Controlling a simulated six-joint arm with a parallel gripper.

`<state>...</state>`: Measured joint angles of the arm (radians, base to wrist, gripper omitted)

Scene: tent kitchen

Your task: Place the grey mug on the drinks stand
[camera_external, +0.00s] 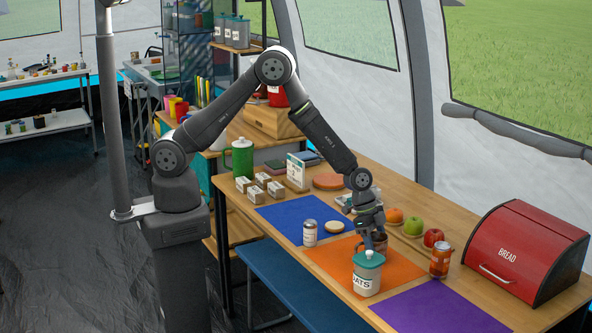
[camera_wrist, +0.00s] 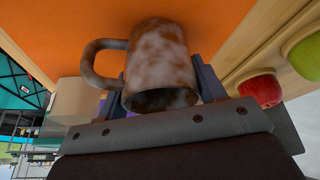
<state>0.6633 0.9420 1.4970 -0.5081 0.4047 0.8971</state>
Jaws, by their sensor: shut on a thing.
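The mug (camera_wrist: 165,55) is mottled brown and grey, with its handle to the left in the wrist view. In the external view the mug (camera_external: 381,242) is partly hidden by my gripper (camera_external: 372,236), over the orange mat (camera_external: 402,270). My gripper also shows in the wrist view (camera_wrist: 162,84), with one finger on each side of the mug, shut on it. I cannot tell whether the mug touches the mat. I cannot tell for sure which thing is the drinks stand.
The white OATS jar (camera_external: 367,275) with a green lid stands just in front of my gripper. An orange jar (camera_external: 441,260), several fruits and a red bread box (camera_external: 523,255) are right. The purple mat (camera_external: 432,308) is clear.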

